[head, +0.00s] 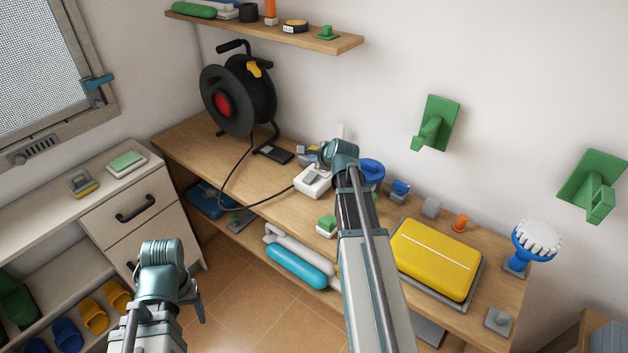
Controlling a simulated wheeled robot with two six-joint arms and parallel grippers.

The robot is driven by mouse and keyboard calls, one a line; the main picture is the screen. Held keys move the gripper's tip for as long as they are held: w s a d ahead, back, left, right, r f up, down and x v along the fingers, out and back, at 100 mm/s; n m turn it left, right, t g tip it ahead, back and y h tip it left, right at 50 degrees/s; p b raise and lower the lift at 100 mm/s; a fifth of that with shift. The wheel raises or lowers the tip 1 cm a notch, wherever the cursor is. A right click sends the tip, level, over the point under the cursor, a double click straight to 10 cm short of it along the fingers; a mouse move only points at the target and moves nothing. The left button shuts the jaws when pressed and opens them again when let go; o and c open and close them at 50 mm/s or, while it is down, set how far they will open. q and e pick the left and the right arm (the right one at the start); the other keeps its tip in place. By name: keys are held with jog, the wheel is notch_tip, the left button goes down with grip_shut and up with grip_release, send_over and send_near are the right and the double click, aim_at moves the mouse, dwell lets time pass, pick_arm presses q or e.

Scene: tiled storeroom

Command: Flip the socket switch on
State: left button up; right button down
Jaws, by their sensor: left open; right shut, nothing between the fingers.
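The socket (311,183) is a white box on the wooden worktop, with a grey rocker switch (311,177) on its top. A black cable runs to it from the left. My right gripper (325,154) is at the end of the arm reaching over the worktop, just behind and above the socket. It is shut and holds nothing; its fingertips are small and partly hidden by the wrist. I cannot tell whether it touches the socket. My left gripper (190,297) is low at the left, over the floor beside the drawers, far from the socket. It is open and empty, its fingers mostly hidden.
A black cable reel (239,95) stands on the worktop (190,150) at the back left. A black phone-like object (273,153) lies left of the socket. A green-and-white block (327,227) is in front. A yellow case (436,259) lies right of my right arm. A shelf (270,33) hangs above.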

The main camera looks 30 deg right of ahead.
aim_at(316, 176)
pick_arm(q)
jog(key=shift+f+b, duration=1.3)
jog(key=shift+f, duration=0.6)
pick_arm(e)
jog(key=shift+w+d+f, duration=0.1)
jog(key=shift+d+f, duration=0.1)
jog(key=shift+f, duration=0.75)
jog(key=shift+w+d+f, duration=0.1)
jog(key=shift+d+f, duration=0.1)
jog(key=shift+f, duration=0.75)
pick_arm(q)
jog(key=shift+f, duration=0.1)
pick_arm(e)
jog(key=shift+f, duration=0.1)
pick_arm(q)
jog(key=shift+f+b, duration=0.25)
jog(key=shift+b, duration=0.1)
pick_arm(e)
jog(key=shift+f, duration=0.25)
pick_arm(q)
jog(key=shift+f+b, duration=0.55)
pick_arm(e)
jog(key=shift+d+f, duration=0.15)
jog(key=shift+f, duration=0.4)
pick_arm(q)
jog(key=shift+r, duration=0.15)
pick_arm(e)
jog(key=shift+r, duration=0.15)
